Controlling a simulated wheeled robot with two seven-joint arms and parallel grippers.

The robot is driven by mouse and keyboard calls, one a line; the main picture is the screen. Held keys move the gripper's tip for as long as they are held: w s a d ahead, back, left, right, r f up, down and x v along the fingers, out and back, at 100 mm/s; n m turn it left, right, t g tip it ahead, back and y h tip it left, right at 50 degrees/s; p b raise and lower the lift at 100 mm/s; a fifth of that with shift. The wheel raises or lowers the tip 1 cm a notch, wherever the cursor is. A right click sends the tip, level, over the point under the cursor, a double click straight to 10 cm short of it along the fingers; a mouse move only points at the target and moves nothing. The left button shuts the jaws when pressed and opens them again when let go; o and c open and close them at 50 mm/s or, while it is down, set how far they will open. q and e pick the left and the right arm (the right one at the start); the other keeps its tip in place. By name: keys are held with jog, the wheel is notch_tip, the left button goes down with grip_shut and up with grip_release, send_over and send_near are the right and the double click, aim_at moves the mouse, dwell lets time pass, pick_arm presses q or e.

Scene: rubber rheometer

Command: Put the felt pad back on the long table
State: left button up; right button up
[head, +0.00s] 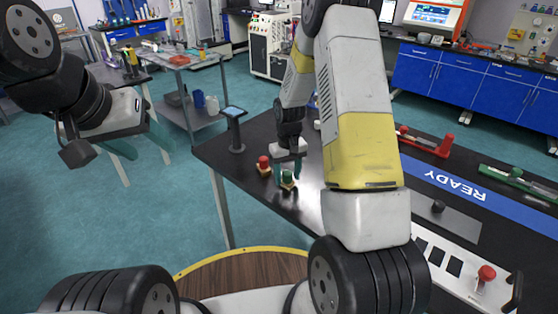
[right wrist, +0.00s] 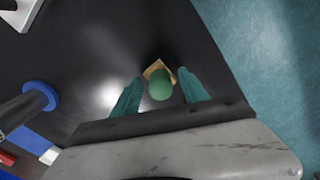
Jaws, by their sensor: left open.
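The long table (head: 225,160) is black and fills the middle and right of the head view. A green knob-topped piece (head: 288,177) on a tan square base stands near its left end; it also shows in the right wrist view (right wrist: 160,85). My right gripper (head: 288,168) is open above this piece, its teal fingers on either side in the right wrist view (right wrist: 160,92), with gaps visible. My left gripper (head: 140,142) is open and empty over the floor at left. I cannot make out a felt pad for certain.
A red knob-topped piece (head: 263,163) stands close beside the green one. A small screen on a post (head: 235,125) rises at the table's left corner. Red (head: 430,143) and green (head: 515,180) fixtures and a blue READY strip (head: 450,187) lie to the right.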

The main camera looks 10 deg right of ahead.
notch_tip(320, 180, up, 12)
notch_tip(320, 180, up, 9)
jog(key=t, duration=0.2)
send_over(287, 173)
jog(key=s, duration=0.5)
jog(key=s+a+r+t+y, duration=0.1)
jog(key=s+r+t, duration=0.1)
jog(key=s+r, duration=0.3)
jog(key=s+a+r+m+t+y, duration=0.1)
jog(key=s+r, duration=0.5)
jog(key=s, duration=0.8)
jog(key=shift+r+m+t, duration=0.15)
jog(key=shift+m+t, duration=0.15)
jog(key=shift+t, duration=0.3)
